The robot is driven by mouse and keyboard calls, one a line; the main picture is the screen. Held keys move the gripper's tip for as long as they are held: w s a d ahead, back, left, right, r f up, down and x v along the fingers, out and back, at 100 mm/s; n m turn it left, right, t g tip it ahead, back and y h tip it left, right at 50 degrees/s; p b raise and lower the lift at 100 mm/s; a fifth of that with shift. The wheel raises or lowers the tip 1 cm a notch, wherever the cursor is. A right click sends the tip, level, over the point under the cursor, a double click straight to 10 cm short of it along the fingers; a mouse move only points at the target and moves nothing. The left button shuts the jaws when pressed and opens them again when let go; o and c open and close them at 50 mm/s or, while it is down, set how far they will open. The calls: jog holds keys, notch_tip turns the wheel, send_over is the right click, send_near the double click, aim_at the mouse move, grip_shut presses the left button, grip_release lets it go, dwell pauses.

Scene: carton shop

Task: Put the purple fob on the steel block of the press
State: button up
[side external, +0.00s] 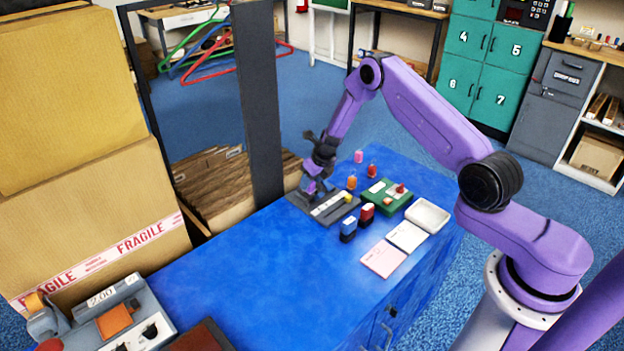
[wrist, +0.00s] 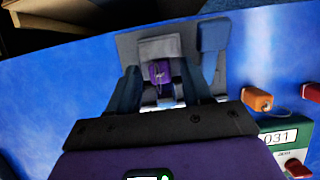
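The purple fob (wrist: 160,72) shows in the wrist view between the fingers of my gripper (wrist: 162,82). Blue floor or gap shows little there, but a narrow space seems to show on each side of the fob, so the fingers look open around it. The fob appears to rest on or just over the pale steel block (wrist: 149,98), most of which is hidden. The press (side external: 327,211) has a dark grey base plate on the blue bench, and my gripper (side external: 313,190) is low over its left end in the side view. Contact under the fob cannot be seen.
A dark upright post (side external: 257,110) and cartons stand left.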

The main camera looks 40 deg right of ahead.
jog(key=shift+s+r, duration=0.15)
jog(key=shift+r, duration=0.45)
jog(key=v, duration=1.1)
jog(key=w+a+r+m+t, duration=0.25)
jog(key=a+r+m, duration=0.25)
jog(key=a+r, duration=0.35)
jog(key=s+a+r+m+t, duration=0.1)
jog(key=s+a+r+m, duration=0.4)
jog(key=s+r+m, duration=0.25)
jog(key=s+m+g, duration=0.8)
jog(key=s+m, duration=0.3)
jog(key=s, duration=2.6)
